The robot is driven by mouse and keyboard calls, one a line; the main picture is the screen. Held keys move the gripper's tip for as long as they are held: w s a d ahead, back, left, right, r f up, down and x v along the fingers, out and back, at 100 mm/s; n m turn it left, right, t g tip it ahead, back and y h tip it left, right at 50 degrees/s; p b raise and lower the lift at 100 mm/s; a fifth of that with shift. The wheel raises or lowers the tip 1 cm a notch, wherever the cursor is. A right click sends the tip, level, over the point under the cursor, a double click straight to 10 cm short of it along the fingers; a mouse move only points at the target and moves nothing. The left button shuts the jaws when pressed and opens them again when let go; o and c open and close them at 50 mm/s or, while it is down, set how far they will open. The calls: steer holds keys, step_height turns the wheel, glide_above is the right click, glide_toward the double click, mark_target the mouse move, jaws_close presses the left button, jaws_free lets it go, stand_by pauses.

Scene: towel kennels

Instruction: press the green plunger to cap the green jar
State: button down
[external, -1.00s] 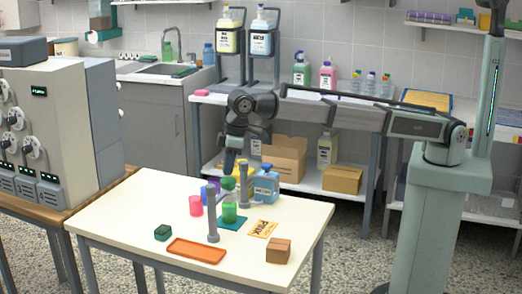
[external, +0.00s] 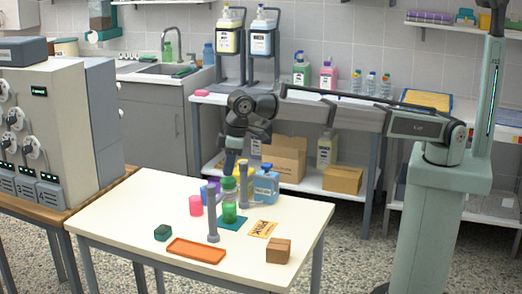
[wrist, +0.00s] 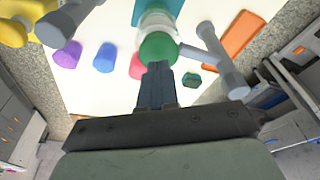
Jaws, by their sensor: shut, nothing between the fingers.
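The green jar (external: 229,214) stands upright on a teal mat (external: 237,225) on the white table, between two grey posts. The green plunger (external: 228,183) is above it; its round green top also shows in the wrist view (wrist: 158,48), over a clear, whitish body. My gripper (external: 230,172) points down just above the plunger. In the wrist view my gripper (wrist: 158,68) is shut and empty, with its fingertips at the near edge of the green top. I cannot tell whether they touch it. The jar is mostly hidden beneath the plunger in the wrist view.
Grey posts stand in front (external: 212,226) and behind (external: 243,186). An orange tray (external: 196,251), dark green block (external: 162,232) and cardboard box (external: 278,251) lie nearer the front edge.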

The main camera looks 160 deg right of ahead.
steer(key=shift+f, duration=0.25)
steer(key=shift+x, duration=1)
steer(key=shift+s+a, duration=0.1)
steer(key=shift+a, duration=0.05)
steer(key=shift+r, duration=0.2)
steer(key=shift+v, duration=1.1)
steer(key=shift+r, duration=0.1)
steer(key=v, duration=0.4)
steer(key=d+v, duration=0.1)
steer(key=shift+w+d+r, duration=0.1)
steer(key=shift+w+r, duration=0.25)
steer(key=shift+r, duration=0.15)
